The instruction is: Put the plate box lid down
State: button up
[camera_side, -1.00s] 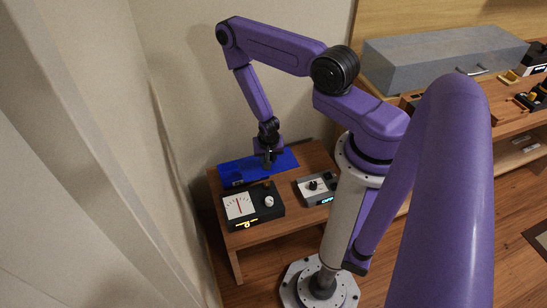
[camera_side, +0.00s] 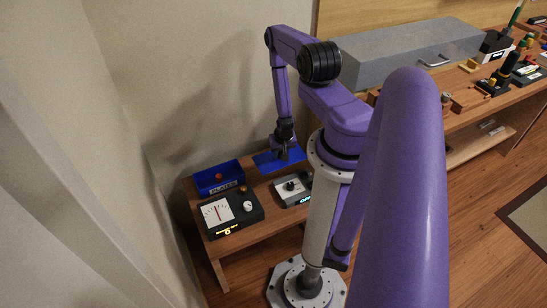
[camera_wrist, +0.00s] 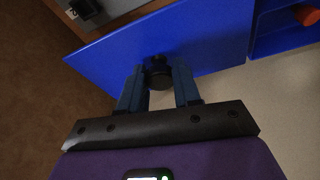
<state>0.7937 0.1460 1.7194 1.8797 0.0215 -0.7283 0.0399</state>
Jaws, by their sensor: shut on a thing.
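The plate box lid is a flat blue panel (camera_side: 265,163) with a dark knob, at the back right of the small wooden table in the side view. My gripper (camera_side: 282,154) is above it, pointing down. In the wrist view, my gripper (camera_wrist: 158,80) is shut on the black knob (camera_wrist: 158,68) of the lid (camera_wrist: 205,35). The side view does not show clearly whether the lid touches the table. The blue plate box (camera_side: 204,190) stands open to the left of the lid, with a red round thing (camera_side: 218,177) inside.
A black meter box (camera_side: 236,218) with a white dial sits in front of the plate box. A grey switch box (camera_side: 288,190) stands in front of the lid. A long grey case (camera_side: 400,60) lies on the bench at the right.

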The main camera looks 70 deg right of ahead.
jog(key=shift+w+d+f, duration=0.8)
jog(key=shift+d+f, duration=0.2)
jog(key=shift+f, duration=0.2)
jog(key=shift+w+d+f, duration=0.85)
jog(key=shift+d+f, duration=0.1)
jog(key=shift+f, duration=0.2)
jog(key=shift+w+d+f, duration=0.8)
jog(key=shift+d+f, duration=0.2)
jog(key=shift+f, duration=1.8)
jog(key=o, duration=1.1)
jog(key=shift+c, duration=0.2)
jog(key=shift+r, duration=0.1)
